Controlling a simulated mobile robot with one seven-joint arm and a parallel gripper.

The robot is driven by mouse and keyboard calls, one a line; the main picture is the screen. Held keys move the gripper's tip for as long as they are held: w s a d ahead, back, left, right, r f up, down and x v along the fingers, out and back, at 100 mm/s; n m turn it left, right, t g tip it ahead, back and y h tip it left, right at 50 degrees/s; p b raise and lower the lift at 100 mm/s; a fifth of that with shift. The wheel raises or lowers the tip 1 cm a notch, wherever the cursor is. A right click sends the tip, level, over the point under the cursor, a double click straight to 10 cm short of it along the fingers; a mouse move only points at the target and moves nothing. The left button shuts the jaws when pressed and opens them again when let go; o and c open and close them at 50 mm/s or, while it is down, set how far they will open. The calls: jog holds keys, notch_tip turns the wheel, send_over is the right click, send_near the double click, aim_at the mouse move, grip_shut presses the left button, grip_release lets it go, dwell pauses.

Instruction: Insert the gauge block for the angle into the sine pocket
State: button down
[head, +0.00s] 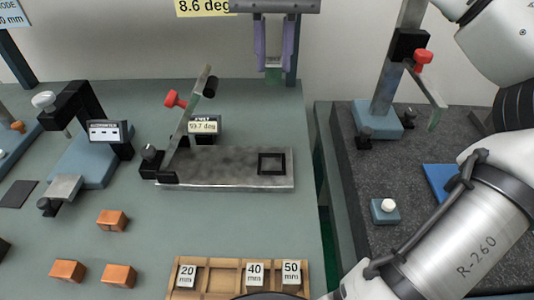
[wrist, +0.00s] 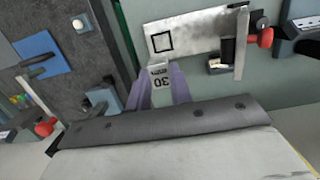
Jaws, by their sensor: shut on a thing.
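My gripper (head: 273,66) is at the top of the head view, beyond the sine plate, with its purple fingers pointing down. It is shut on a grey gauge block, whose "30 mm" label shows in the wrist view (wrist: 160,80). The sine pocket (head: 272,163) is a dark square frame on the right part of the grey sine plate (head: 225,170); it looks empty. In the wrist view the pocket (wrist: 162,42) lies beyond the held block, and the two are apart. A tilted bar with a red knob (head: 175,99) rises from the plate's left part.
A wooden tray (head: 240,296) at the front holds blocks marked 20, 40 and 50 mm, with a gap after the 20. A sign (head: 203,7) reads 8.6 deg. A granite plate (head: 350,190) with a stand is at right. Copper cubes (head: 112,220) lie left.

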notch_tip(320, 180, down, 19)
jog(key=shift+f+b, duration=0.15)
jog(key=shift+b, duration=0.85)
jog(key=shift+f, duration=0.1)
jog(key=c, duration=1.3)
grip_release()
jog(key=shift+o, duration=0.2)
notch_tip(320, 180, up, 12)
jog(key=w, duration=0.1)
jog(key=shift+w+p, duration=0.15)
jog(key=shift+p, duration=0.2)
